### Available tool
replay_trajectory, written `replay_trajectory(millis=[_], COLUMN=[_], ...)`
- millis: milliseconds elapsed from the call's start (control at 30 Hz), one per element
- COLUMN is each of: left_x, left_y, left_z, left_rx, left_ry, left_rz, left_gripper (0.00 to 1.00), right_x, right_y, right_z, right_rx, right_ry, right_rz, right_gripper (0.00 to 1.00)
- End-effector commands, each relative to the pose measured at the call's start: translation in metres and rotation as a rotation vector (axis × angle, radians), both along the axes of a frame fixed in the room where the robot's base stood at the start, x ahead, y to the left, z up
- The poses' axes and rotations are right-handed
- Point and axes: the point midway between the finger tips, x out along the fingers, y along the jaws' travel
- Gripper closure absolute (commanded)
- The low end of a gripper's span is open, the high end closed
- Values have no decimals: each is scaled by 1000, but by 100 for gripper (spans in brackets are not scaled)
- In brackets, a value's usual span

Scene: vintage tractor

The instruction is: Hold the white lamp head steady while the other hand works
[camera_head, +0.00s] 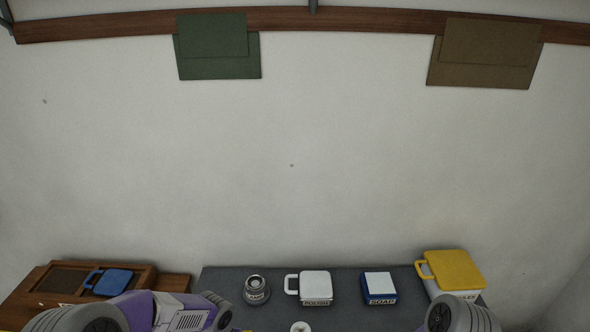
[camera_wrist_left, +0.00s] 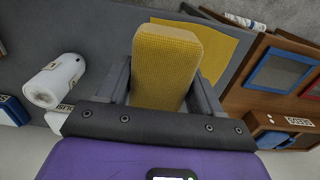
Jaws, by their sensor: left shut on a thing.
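In the left wrist view my left gripper (camera_wrist_left: 163,85) is shut on a yellow sponge-like block (camera_wrist_left: 168,55), with one dark finger on each side of it. The block has a woven texture. I cannot make out a lamp head in either view. A white roll-shaped thing (camera_wrist_left: 55,82) with a hole in its end lies apart from the gripper, at the left of the wrist view. In the head view only my arm links show along the bottom edge; both grippers are out of that picture.
On the grey bench (camera_head: 225,280) stand a small grey jar (camera_head: 257,290), a white polish container (camera_head: 316,287), a blue-and-white soap box (camera_head: 379,288) and a yellow-lidded container (camera_head: 455,272). A wooden tray (camera_head: 58,279) holds a blue item (camera_head: 113,282). A yellow cloth (camera_wrist_left: 222,45) lies behind the block.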

Motion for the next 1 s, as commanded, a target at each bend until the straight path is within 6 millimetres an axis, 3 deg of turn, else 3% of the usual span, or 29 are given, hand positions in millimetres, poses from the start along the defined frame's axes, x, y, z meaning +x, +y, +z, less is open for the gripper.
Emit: replay_trajectory(millis=[33,100,433,600,1000], left_x=[0,0,0,0,0], left_y=[0,0,0,0,0], left_z=[20,35,98,107,105], left_rx=[0,0,0,0,0], left_ry=[0,0,0,0,0], left_rz=[0,0,2,2,1], left_gripper=[59,59,59,59,59], right_x=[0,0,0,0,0], right_y=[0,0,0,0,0], right_z=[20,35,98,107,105], right_rx=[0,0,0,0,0], right_ry=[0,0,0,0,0], right_rz=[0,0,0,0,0], right_gripper=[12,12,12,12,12])
